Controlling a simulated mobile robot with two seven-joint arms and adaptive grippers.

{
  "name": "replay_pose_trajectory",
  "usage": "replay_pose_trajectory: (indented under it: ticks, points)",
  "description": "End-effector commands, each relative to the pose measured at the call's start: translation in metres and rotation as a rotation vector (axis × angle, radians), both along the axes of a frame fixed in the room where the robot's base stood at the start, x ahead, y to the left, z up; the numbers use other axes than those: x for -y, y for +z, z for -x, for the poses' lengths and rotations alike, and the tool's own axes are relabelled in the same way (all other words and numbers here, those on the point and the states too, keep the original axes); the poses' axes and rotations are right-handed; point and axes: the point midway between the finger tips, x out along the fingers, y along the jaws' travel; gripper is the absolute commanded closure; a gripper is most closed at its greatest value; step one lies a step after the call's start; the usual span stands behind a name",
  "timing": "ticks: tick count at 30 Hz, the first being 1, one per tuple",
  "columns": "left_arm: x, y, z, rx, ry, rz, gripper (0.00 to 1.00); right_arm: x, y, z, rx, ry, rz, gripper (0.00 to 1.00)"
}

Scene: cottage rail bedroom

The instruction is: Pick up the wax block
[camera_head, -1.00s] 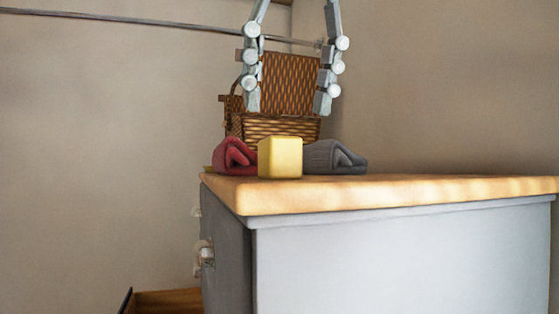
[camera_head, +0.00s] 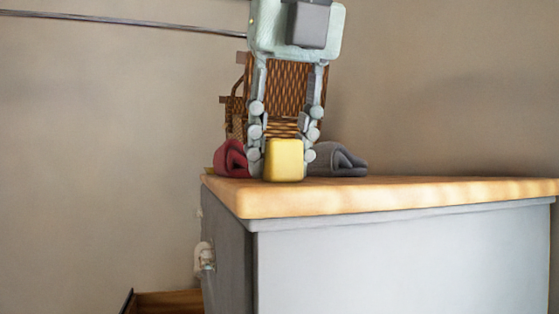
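My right gripper (camera_head: 284,155) reaches down from above, with one jointed finger along each side of the block. The fingers appear to touch both sides, so it looks shut on the block. The block still appears to rest on the top. The fingertips are partly hidden beside and behind it. My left gripper is not in view.
A wicker basket (camera_head: 288,85) stands close behind, partly hidden by my gripper. The dresser top's right side is clear.

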Motion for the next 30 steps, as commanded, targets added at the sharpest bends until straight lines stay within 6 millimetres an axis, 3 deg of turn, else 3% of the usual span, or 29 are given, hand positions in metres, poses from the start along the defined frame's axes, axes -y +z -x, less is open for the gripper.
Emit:
replay_pose_trajectory:
  ticks: [1, 6, 17, 20, 30]
  points:
    - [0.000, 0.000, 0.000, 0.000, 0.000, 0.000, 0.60, 0.000, 0.000, 0.000, 0.000, 0.000, 0.000, 0.78]
    - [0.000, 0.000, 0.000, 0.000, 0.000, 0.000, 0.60, 0.000, 0.000, 0.000, 0.000, 0.000, 0.000, 0.99]
    - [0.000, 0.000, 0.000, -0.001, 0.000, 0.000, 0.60, -0.001, 0.007, 0.000, 0.002, -0.001, -0.001, 1.00]
    - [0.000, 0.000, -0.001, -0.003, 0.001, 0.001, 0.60, -0.001, 0.017, -0.001, 0.002, -0.001, -0.002, 1.00]
    - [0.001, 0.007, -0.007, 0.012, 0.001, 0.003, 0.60, -0.001, 0.082, 0.000, 0.002, -0.001, -0.002, 1.00]
